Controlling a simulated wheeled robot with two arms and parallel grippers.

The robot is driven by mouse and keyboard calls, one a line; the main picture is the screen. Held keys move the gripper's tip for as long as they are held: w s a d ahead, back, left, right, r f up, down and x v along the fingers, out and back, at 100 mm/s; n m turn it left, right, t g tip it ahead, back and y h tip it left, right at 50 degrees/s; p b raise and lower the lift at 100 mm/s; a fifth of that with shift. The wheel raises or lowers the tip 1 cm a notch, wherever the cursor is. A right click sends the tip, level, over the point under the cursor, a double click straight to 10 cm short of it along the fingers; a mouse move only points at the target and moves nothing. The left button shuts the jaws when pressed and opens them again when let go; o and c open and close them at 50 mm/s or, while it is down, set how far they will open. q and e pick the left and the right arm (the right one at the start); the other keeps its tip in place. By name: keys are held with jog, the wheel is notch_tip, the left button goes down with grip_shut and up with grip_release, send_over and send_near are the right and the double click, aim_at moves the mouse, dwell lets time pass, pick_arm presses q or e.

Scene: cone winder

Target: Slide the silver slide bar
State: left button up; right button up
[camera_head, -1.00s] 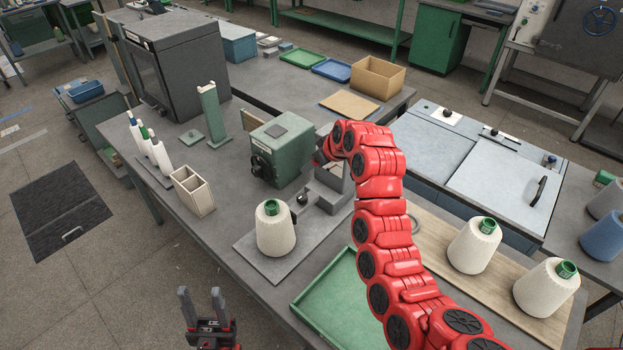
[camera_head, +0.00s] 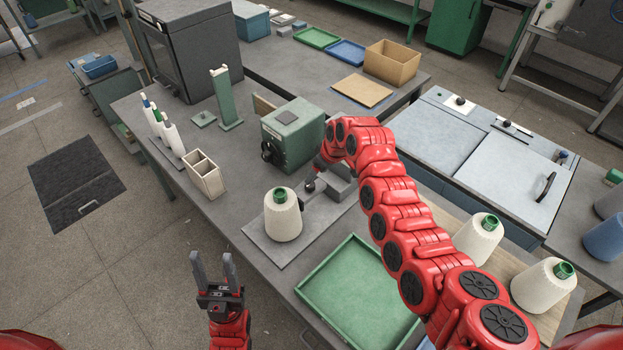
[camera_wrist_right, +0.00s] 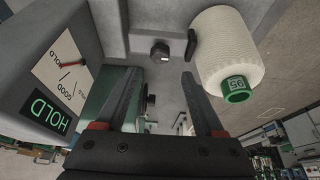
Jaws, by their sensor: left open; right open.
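I cannot surely single out the silver slide bar. A grey metal fixture (camera_head: 342,186) stands on the bench beside the green box, with a dark knob (camera_head: 310,187) at its front; the knob also shows in the right wrist view (camera_wrist_right: 160,51). My right gripper (camera_wrist_right: 160,74) is open and empty, its fingertips near this knob and apart from each other. In the head view my right arm partly hides the fixture. My left gripper (camera_head: 213,268) is open and empty, in front of the bench edge, pointing up.
A white yarn cone (camera_head: 283,217) with a green top stands close by the fixture. A green box (camera_head: 293,138) is behind it. A gauge panel (camera_wrist_right: 62,72) reading HOLD is at the left in the wrist view. A green tray (camera_head: 355,295) and two more cones (camera_head: 480,240) are to the right.

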aim_at(312, 185)
jog(key=x, duration=0.4)
jog(key=shift+f, duration=0.25)
jog(key=shift+b+x, duration=1.05)
jog(key=shift+x, duration=0.05)
jog(key=shift+w+a+f+b, duration=0.1)
jog(key=shift+w+f+b, duration=0.05)
jog(key=shift+f+b, duration=0.3)
jog(key=shift+r, duration=0.1)
grip_shut()
